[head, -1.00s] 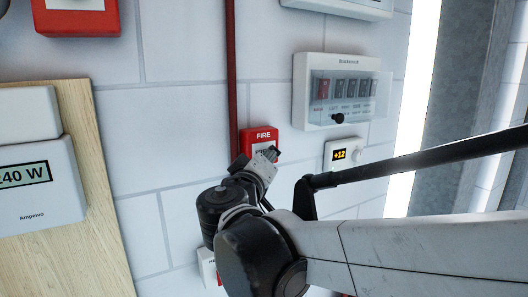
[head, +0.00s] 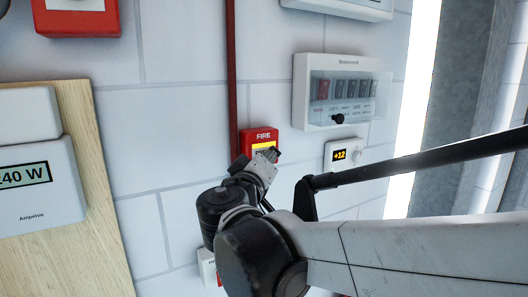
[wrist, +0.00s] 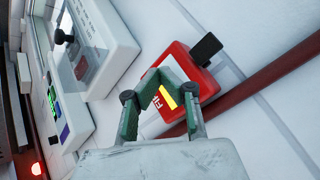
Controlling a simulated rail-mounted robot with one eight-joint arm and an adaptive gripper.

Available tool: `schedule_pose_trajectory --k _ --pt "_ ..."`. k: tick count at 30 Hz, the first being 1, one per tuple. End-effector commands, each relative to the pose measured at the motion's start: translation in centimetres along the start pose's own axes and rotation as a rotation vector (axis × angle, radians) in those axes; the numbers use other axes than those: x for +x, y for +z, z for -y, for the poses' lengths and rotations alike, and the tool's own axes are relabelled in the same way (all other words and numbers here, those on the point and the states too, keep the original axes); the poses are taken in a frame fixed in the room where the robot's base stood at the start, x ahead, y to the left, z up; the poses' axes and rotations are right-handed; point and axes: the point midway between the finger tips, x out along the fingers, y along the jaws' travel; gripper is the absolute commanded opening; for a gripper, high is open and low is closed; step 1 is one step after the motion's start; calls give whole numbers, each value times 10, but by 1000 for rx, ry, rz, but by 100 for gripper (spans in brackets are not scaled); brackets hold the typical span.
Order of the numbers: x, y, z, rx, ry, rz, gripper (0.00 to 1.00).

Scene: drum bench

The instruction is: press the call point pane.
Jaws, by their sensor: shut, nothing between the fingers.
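The call point (head: 259,136) is a small red box marked FIRE on the white wall, beside a vertical red pipe. Its pane (head: 263,146) shows a bright yellow strip. My gripper (head: 268,157) is shut and empty, its tips at the front of the pane and hiding the lower part. In the wrist view the green fingers (wrist: 159,77) meet over the face of the red call point (wrist: 180,62), with the yellow strip (wrist: 167,97) between them. Whether the tips touch the pane cannot be told.
A breaker box (head: 336,92) with a clear cover and a small +12 display unit (head: 344,154) are right of the call point. The red pipe (head: 232,75) runs close on its left. Another red box (head: 77,18) and a wattmeter (head: 35,185) are at left.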

Motion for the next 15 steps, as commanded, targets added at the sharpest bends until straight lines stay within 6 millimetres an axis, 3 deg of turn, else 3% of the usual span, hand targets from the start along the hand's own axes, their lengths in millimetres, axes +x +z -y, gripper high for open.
schedule_pose_trajectory --k 15 --pt "-7 5 -6 0 0 0 0"
